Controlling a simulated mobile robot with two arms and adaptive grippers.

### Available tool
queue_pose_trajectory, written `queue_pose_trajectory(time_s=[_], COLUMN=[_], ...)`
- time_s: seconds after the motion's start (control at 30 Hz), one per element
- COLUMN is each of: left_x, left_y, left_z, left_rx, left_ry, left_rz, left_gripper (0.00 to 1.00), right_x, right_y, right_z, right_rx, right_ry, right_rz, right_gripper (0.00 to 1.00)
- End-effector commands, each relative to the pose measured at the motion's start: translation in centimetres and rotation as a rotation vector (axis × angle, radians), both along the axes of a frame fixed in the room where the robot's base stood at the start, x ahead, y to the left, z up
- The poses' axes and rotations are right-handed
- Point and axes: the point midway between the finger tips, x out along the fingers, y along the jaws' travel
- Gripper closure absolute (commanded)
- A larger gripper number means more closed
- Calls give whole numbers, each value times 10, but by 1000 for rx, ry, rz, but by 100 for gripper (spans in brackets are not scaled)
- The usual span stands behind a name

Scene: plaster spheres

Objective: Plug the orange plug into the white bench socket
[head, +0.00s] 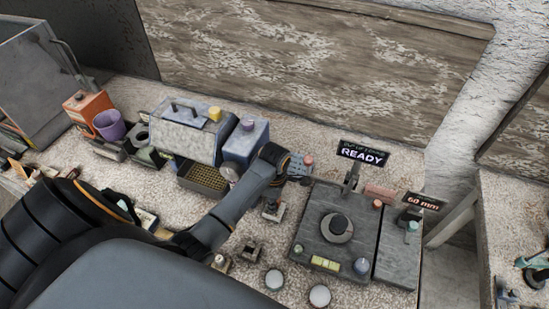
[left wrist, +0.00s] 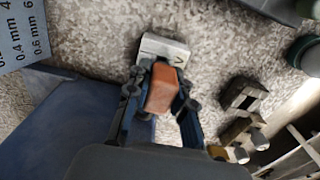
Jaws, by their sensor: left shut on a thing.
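The orange plug (left wrist: 161,90) is between the fingers of my left gripper (left wrist: 160,98), which is shut on it. In the head view this gripper (head: 299,168) is over the bench, left of the READY sign, with the plug (head: 309,160) small at its tip. A white block with a dark V-like mark, which looks like the bench socket (left wrist: 166,49), lies just beyond the plug in the left wrist view. The plug overlaps its near edge there; I cannot tell whether they touch. I cannot make the socket out in the head view. My right gripper is not in view.
A dark machine (head: 318,246) with a round dial stands right of my left gripper. A blue container (head: 246,143) and a grey-lidded box (head: 187,131) stand to its left. A small dark hollow block (left wrist: 243,95) lies right of the plug. A lettered plate (left wrist: 22,35) is at upper left.

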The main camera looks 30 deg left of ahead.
Motion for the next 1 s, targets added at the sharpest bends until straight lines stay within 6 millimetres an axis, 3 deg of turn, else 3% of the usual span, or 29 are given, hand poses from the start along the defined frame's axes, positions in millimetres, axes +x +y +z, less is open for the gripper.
queue_pose_trajectory(time_s=[0.4, 0.43, 0.57, 1.0], left_x=[0, 0, 0, 0], left_y=[0, 0, 0, 0], left_z=[-11, -11, -11, -11], left_rx=[0, 0, 0, 0], left_ry=[0, 0, 0, 0], left_rz=[1, 1, 0, 0], left_gripper=[100, 75, 51, 51], right_x=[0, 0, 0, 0], right_y=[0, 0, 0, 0], right_z=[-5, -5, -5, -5], right_rx=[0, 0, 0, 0], right_ry=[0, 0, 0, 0], right_rz=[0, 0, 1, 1], right_gripper=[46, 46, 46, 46])
